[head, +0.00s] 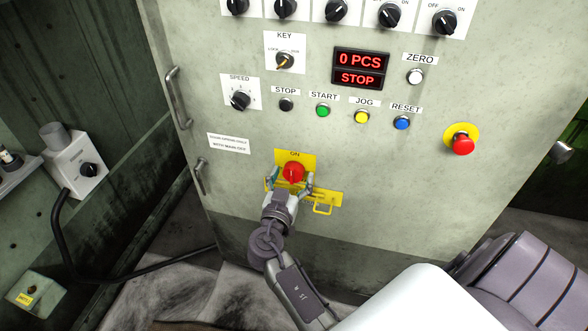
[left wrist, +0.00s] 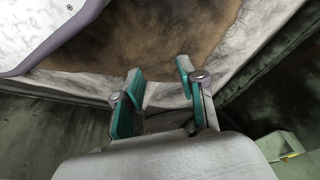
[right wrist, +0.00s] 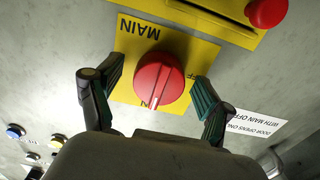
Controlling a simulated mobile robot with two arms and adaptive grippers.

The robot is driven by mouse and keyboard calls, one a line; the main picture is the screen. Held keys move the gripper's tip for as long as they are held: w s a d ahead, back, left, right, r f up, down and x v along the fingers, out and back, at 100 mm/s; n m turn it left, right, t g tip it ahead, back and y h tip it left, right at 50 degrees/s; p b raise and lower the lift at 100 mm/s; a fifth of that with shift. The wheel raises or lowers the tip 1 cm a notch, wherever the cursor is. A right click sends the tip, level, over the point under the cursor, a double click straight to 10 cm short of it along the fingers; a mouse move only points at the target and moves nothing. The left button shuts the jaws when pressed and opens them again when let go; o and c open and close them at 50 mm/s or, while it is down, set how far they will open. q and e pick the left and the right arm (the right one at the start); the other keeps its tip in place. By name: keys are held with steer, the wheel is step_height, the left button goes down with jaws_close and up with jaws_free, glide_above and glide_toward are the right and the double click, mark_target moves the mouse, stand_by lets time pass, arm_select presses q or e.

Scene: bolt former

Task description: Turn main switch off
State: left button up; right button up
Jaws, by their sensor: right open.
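The main switch is a red round knob (head: 293,171) on a yellow plate (head: 281,156) low on the machine cabinet; "ON" is printed above it in the head view. In the right wrist view the knob (right wrist: 158,80) faces me on its plate (right wrist: 135,42), where upside-down "MAIN" and part of "OFF" show. A pale line on the knob points down in that view. My right gripper (head: 291,183) is open, one finger on each side of the knob; the fingers (right wrist: 157,76) look apart from it. My left gripper (left wrist: 160,72) is open and empty, away from the panel.
Above are buttons, a display (head: 360,68) reading "STOP", and a red emergency button (head: 462,142). Door handles (head: 178,97) stick out at left. Another red knob (right wrist: 267,11) shows in the right wrist view.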

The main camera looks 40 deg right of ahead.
steer(key=c, duration=1.2)
steer(key=shift+o, duration=0.2)
